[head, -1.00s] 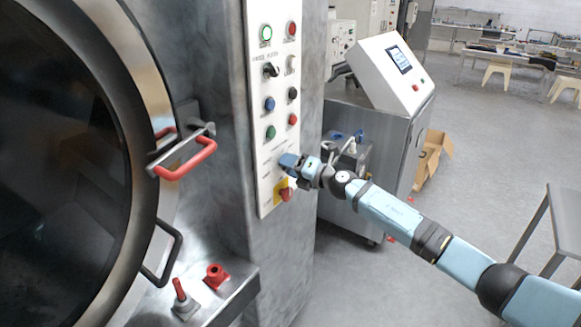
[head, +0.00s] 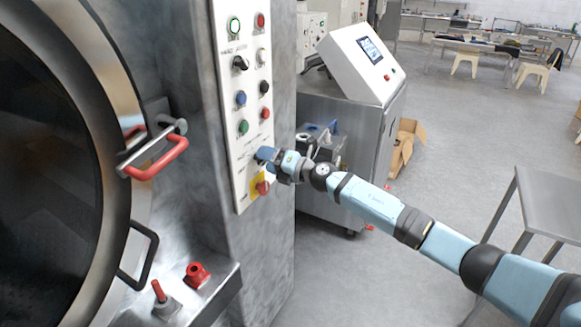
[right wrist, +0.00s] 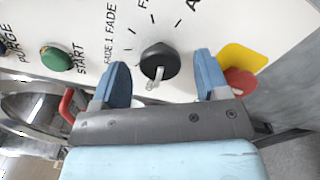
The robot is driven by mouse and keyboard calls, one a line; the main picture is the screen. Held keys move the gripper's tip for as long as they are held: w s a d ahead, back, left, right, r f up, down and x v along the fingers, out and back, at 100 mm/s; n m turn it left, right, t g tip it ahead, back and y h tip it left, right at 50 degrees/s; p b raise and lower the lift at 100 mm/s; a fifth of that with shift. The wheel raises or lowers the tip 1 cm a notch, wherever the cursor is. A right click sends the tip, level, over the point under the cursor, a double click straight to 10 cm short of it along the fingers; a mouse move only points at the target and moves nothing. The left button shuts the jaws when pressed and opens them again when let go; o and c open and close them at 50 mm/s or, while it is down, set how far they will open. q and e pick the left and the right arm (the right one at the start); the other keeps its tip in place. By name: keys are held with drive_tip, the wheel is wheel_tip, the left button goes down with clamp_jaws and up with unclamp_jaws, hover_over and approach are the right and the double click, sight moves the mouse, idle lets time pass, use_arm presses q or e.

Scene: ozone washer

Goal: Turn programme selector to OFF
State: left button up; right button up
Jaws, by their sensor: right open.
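The programme selector (right wrist: 158,62) is a round black knob with a light pointer piece on the white control panel (head: 230,150). In the right wrist view it sits between the two blue fingers, with a gap on each side. Printed labels and tick marks surround it, only partly legible; I cannot read OFF. In the head view the knob is hidden behind my right gripper (head: 265,155). My right gripper is open at the lower part of the panel. The fingers also show in the right wrist view (right wrist: 160,68). My left gripper is not in view.
A red knob on a yellow plate (head: 263,187) is just below the gripper. Green (head: 243,127) and red (head: 263,114) buttons are above. The round door with its red handle (head: 158,158) is at left. A console cabinet (head: 345,110) stands behind the arm.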

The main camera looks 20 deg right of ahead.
drive_tip(key=b+v, duration=0.2)
drive_tip(key=v, duration=1)
drive_tip(key=shift+s+d, duration=0.2)
drive_tip(key=s+a+f+m+t+h+p, duration=0.1)
drive_tip(key=s+a+f+m, duration=0.6)
drive_tip(key=f+m, duration=0.15)
drive_tip(key=s+a+f+m+g+h+p, duration=0.1)
drive_tip(key=s+f+m+h, duration=0.1)
drive_tip(key=s+f+m, duration=0.4)
drive_tip(key=s+a+f+m+g+h, duration=0.1)
drive_tip(key=s+a+f+m+h, duration=0.1)
drive_tip(key=s+f+m, duration=0.5)
drive_tip(key=s+a+f+m+g+h+p, duration=0.1)
drive_tip(key=s+f+m, duration=0.5)
drive_tip(key=s, duration=1)
drive_tip(key=shift+a+f+m+g+h+p, duration=0.45)
drive_tip(key=shift+m+g+h, duration=0.2)
drive_tip(key=shift+h, duration=0.25)
